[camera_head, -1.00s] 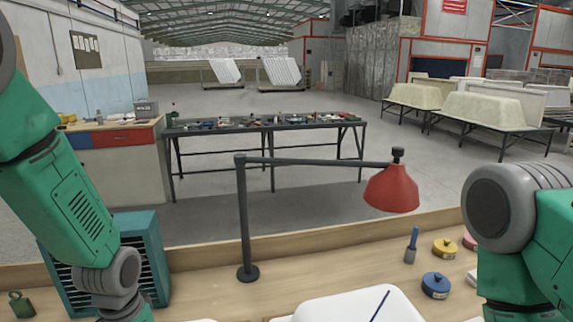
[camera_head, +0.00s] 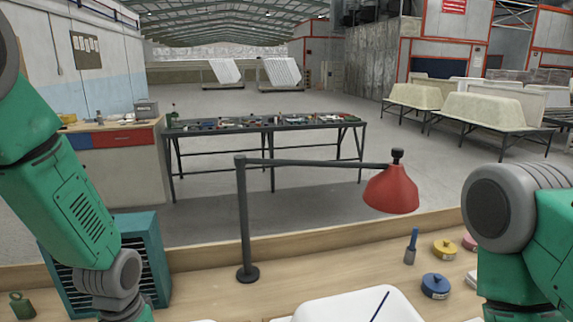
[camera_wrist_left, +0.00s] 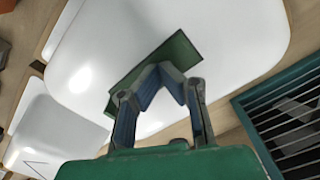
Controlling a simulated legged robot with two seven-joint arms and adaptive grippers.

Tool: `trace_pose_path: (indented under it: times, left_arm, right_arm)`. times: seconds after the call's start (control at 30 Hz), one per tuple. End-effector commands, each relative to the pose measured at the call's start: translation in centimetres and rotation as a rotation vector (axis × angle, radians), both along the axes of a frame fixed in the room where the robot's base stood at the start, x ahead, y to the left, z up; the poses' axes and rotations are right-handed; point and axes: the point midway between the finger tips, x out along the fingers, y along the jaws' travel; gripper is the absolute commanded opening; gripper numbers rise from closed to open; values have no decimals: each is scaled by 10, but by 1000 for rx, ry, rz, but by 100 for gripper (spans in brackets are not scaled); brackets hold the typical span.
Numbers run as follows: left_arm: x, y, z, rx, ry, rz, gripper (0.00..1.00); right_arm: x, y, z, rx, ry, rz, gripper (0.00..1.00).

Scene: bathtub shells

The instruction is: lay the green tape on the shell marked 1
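The green tape (camera_wrist_left: 182,52) shows in the left wrist view as a flat dark green strip, over a large white shell (camera_wrist_left: 240,30). My left gripper (camera_wrist_left: 160,70) has its fingertips together at the strip's middle and looks shut on it. I cannot tell whether the strip touches the shell. A second white shell (camera_wrist_left: 50,130) lies at lower left, with thin dark lines on it. No number is readable on either. In the head view a white shell (camera_head: 345,308) shows at the bottom edge, with a dark line across it. My right gripper is out of view.
A red lamp (camera_head: 390,188) on a dark post (camera_head: 244,220) stands on the wooden bench. A teal slatted box (camera_head: 155,260) is at left, also in the wrist view (camera_wrist_left: 250,115). A blue-handled tool (camera_head: 411,246) and blue (camera_head: 435,286) and yellow (camera_head: 445,249) round items lie at right.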

Motion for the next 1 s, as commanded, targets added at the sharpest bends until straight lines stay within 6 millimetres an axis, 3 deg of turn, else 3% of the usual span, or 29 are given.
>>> trace_pose_path:
  times: [0.23,1.0]
  left_arm:
    - [-1,0,5,0,3,0,0]
    - [-1,0,67,0,0,0,0]
  right_arm:
    - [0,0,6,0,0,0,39]
    - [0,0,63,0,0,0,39]
